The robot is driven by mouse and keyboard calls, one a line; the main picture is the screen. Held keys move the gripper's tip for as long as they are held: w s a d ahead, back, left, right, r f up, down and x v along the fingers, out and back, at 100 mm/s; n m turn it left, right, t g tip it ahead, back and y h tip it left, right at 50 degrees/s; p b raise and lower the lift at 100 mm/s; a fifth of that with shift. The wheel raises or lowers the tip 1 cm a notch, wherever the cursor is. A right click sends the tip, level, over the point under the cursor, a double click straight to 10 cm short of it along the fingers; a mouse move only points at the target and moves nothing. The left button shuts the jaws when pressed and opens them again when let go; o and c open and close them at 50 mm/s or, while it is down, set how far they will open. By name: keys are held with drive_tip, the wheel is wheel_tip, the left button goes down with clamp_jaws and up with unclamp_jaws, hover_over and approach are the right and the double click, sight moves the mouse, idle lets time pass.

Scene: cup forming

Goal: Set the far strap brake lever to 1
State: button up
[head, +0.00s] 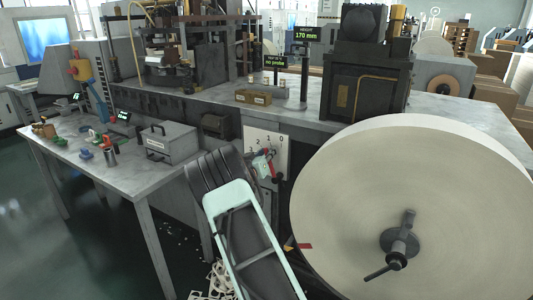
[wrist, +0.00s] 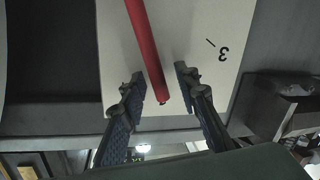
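The red brake lever (wrist: 146,45) runs down between the two fingers of my gripper (wrist: 161,82) in the wrist view, its free end near the fingertips. The fingers are open, with a gap on both sides of the lever. Behind it is a pale scale plate (wrist: 220,22) with a "3" upside down to the right of the lever. In the head view the scale plate (head: 279,151) shows numbers running to 0 at the right, and a red part (head: 262,161) shows in front of it. My arm hides much of that area, and the gripper is not clear there.
A large paper roll (head: 360,190) with a dark hub handle (head: 397,247) stands close on the right. A side table (head: 95,160) with small tools and a grey box (head: 170,142) is on the left. The machine bench (head: 315,105) stands behind. Paper scraps (head: 215,282) lie on the floor.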

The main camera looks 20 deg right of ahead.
drive_tip(key=shift+s+a, duration=0.1)
drive_tip(key=f+v, duration=0.1)
drive_tip(key=v, duration=1)
drive_tip(key=shift+s+a+r, duration=0.25)
drive_tip(key=shift+r, duration=0.3)
